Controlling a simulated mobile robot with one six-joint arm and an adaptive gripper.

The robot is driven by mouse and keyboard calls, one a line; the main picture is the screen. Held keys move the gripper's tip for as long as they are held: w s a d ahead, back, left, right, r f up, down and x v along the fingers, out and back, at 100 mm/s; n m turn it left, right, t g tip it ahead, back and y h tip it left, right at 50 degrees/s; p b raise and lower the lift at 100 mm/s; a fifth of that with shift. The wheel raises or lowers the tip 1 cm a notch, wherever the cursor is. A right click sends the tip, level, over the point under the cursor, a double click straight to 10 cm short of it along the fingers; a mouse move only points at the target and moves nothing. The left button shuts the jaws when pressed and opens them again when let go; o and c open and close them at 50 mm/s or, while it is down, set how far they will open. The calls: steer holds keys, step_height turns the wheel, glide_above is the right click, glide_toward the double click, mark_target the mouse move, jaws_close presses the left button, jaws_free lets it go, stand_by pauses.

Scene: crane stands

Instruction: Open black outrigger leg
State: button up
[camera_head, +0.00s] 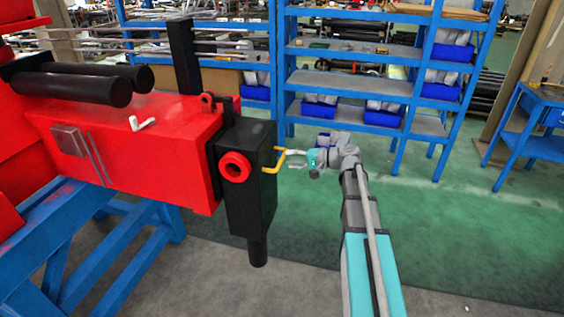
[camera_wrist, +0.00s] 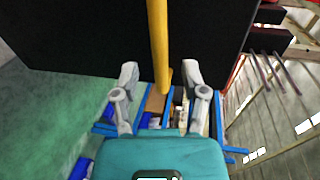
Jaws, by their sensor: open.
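The black outrigger leg (camera_head: 250,195) stands upright at the end of the red crane beam, with a red ring on its front face. A yellow handle (camera_head: 272,169) sticks out from its right side. My gripper (camera_head: 296,158) is at the handle, to the right of the leg. In the wrist view the leg's dark face (camera_wrist: 90,35) fills the top, and the yellow handle (camera_wrist: 157,45) runs down between the two fingertips. My gripper (camera_wrist: 160,76) is open, with a visible gap on both sides of the handle. I cannot tell whether the handle lies fully within the fingers' depth.
The red crane beam (camera_head: 150,135) rests on a blue stand (camera_head: 100,245) at the left. Blue shelves (camera_head: 350,85) with bins stand behind, and a blue table (camera_head: 535,105) is at the far right. The green floor (camera_head: 450,230) right of my arm is clear.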

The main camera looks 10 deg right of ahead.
mark_target(282, 157)
steer(key=shift+b+x, duration=0.3)
steer(key=shift+x, duration=1.6)
steer(key=shift+s, duration=0.1)
jaws_close()
